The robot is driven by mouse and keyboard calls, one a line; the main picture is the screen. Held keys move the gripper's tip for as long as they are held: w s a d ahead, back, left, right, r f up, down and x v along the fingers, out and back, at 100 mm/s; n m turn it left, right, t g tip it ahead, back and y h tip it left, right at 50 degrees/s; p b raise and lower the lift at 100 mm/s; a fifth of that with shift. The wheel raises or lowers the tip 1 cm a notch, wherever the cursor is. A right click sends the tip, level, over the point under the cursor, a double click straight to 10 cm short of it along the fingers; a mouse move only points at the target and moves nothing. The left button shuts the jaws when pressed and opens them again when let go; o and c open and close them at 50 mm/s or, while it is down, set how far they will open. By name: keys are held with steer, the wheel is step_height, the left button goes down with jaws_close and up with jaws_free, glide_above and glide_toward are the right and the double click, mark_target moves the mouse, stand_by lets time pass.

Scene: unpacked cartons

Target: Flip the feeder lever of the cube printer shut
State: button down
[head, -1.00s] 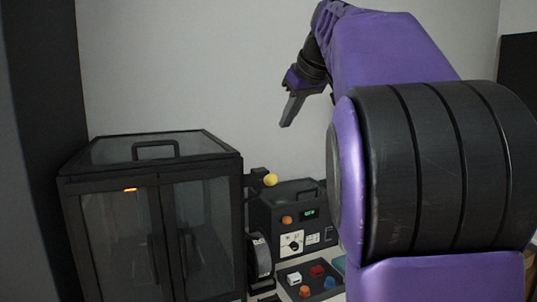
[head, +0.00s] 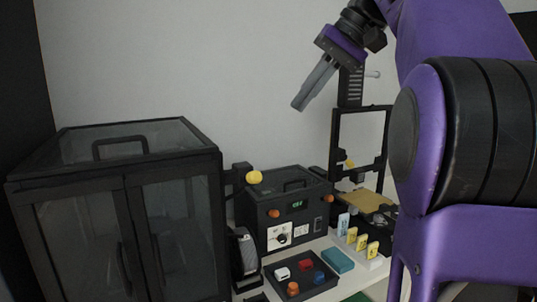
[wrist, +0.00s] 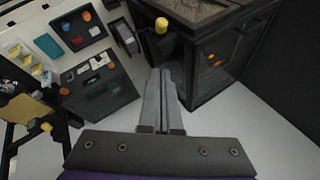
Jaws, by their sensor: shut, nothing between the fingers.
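The cube printer (head: 120,215) is a black-framed box with glazed doors at the left of the head view. Its feeder, a black block on its right side, carries a lever with a yellow knob (head: 254,177). The wrist view shows the yellow knob (wrist: 161,25) beyond the fingertips, against the printer's side (wrist: 212,62). I cannot tell the lever's exact angle. My gripper (head: 299,107) is shut and empty, raised above and to the right of the knob and apart from it. Its closed fingers (wrist: 161,75) point toward the knob in the wrist view.
A black control box (head: 287,208) with orange knobs stands right of the feeder. A spool (head: 245,250) sits below the lever. A tray (head: 300,277) holds coloured pieces. Further right stands an open-frame printer (head: 335,140) near yellow-marked items. The space above the control box is free.

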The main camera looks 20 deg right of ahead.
steer(key=shift+f, duration=0.1)
steer(key=b, duration=0.1)
glide_above(252, 179)
steer(key=w+d, duration=0.4)
steer(key=d, duration=0.1)
step_height(252, 179, down, 8)
steer(key=f, duration=0.1)
steer(key=shift+s+a+f+b, duration=0.65)
steer(key=shift+s+a+f, duration=0.35)
steer(key=shift+s, duration=0.1)
steer(key=shift+w+d+f, duration=0.1)
